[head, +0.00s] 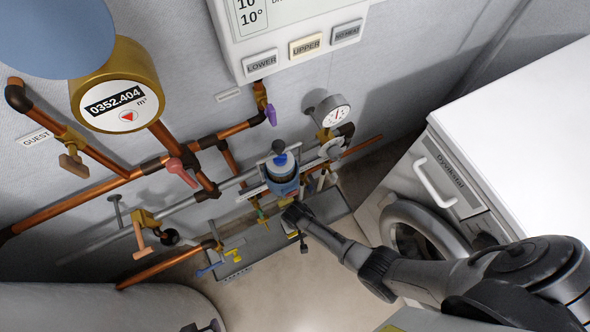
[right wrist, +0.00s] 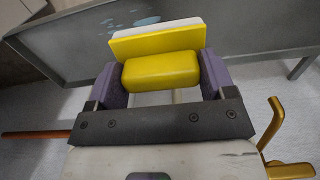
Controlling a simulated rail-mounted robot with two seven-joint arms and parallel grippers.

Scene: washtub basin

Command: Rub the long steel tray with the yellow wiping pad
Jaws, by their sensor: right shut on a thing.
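The long steel tray (head: 258,243) is a grey metal trough low along the wall, below the pipes, in the head view. In the right wrist view the steel tray (right wrist: 235,40) runs across the top, with pale bluish spots on its surface at upper left. My right gripper (head: 291,210) is over the tray. In the right wrist view its purple fingers (right wrist: 160,80) are shut on the yellow block of the wiping pad (right wrist: 157,42), which has a white layer on its far side. Whether the pad touches the tray is unclear. My left gripper is not in view.
Copper pipes (head: 70,205) with valves run along the wall at left. A blue-topped filter (head: 282,170) and a pressure gauge (head: 333,112) are close above my right gripper. A white washing machine (head: 520,130) stands at right. The floor (head: 310,290) in front is clear.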

